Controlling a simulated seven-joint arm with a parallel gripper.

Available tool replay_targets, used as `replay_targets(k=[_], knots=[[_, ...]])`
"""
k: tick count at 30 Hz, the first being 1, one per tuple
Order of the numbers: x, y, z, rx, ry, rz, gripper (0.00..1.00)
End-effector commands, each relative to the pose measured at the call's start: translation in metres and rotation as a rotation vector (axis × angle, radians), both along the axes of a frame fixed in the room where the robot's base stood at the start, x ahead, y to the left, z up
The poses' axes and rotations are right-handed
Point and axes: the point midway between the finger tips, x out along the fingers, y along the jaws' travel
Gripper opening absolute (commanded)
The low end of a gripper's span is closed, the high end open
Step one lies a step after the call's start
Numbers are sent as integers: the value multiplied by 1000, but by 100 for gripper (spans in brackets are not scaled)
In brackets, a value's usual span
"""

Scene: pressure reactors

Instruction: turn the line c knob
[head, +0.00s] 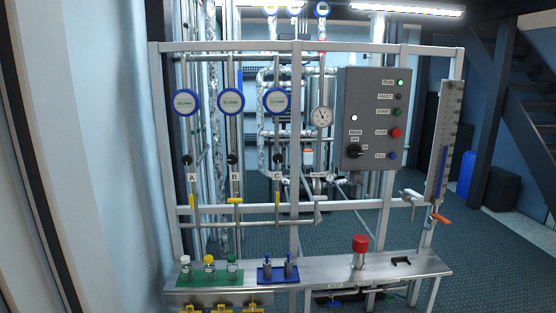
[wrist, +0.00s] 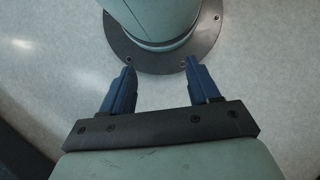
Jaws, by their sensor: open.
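The line C knob (head: 277,160) is a small black knob on the third vertical pipe in the head view. It sits below a round blue-rimmed gauge (head: 276,101) and just above the "C" label (head: 277,177). A yellow handle (head: 277,199) stands upright along the pipe below the label. My gripper (wrist: 159,65) shows only in the wrist view, with two blue fingers wide apart and nothing between them. It is over a pale surface near my own base, and no knob shows in that view.
Similar black knobs sit on line A (head: 187,160) and line B (head: 232,159). Line B's yellow handle (head: 234,200) lies crosswise. A grey control box (head: 371,118) stands to the right. Below, a metal shelf (head: 325,269) holds vials and a red-capped vessel (head: 359,246).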

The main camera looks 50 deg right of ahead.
Motion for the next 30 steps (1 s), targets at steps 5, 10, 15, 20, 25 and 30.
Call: replay_targets(k=[5, 10, 15, 20, 25, 30], knots=[[21, -19, 8, -3, -40, -82, 72], [62, -45, 27, -14, -119, -162, 72], [103, -77, 50, -31, -203, -235, 72], [139, -110, 74, -51, -282, -298, 72], [174, -149, 104, -79, -364, -359, 72], [204, -191, 137, -110, -447, -417, 72]])
